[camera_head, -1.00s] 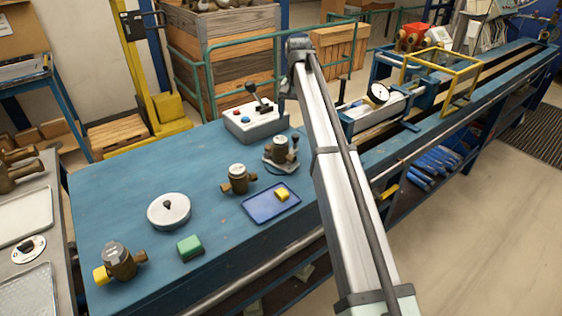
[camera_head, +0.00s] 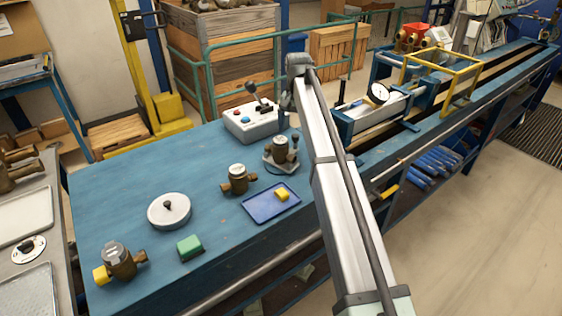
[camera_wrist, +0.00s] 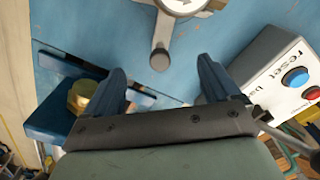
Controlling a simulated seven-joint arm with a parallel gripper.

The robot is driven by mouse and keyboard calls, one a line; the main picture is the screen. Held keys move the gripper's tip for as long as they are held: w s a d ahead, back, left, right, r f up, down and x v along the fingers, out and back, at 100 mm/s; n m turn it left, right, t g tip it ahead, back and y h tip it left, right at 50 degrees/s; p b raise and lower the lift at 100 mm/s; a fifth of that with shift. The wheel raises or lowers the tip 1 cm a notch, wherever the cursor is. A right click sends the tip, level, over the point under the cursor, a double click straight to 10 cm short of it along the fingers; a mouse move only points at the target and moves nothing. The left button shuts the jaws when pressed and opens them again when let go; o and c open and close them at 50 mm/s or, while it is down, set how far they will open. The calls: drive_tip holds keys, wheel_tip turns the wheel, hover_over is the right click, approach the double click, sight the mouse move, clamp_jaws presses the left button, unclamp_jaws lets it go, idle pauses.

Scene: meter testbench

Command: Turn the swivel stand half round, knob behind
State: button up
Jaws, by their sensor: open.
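The swivel stand is a grey base (camera_head: 279,164) carrying a brass meter (camera_head: 281,148), on the blue bench. Its dark upright knob (camera_head: 296,141) is at the right side in the head view. In the wrist view, part of the round grey stand (camera_wrist: 183,8) shows at the top edge, with an arm ending in a round knob (camera_wrist: 160,60) that points down the picture. My gripper (camera_wrist: 162,78) is open and empty; the knob's end appears between its fingertips, apart from both. Whether it is at knob height I cannot tell. In the head view my arm hides the fingers.
A control box (camera_head: 252,124) with a lever stands behind the stand; it is close on the right in the wrist view (camera_wrist: 280,75). A blue tray (camera_head: 262,207) with a yellow block and another brass meter (camera_head: 238,180) stand in front. A blue fixture (camera_wrist: 55,118) with a brass bolt is left.

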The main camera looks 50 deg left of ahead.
drive_tip(key=shift+f, duration=1.15)
drive_tip(key=shift+c, duration=0.3)
drive_tip(key=c, duration=0.4)
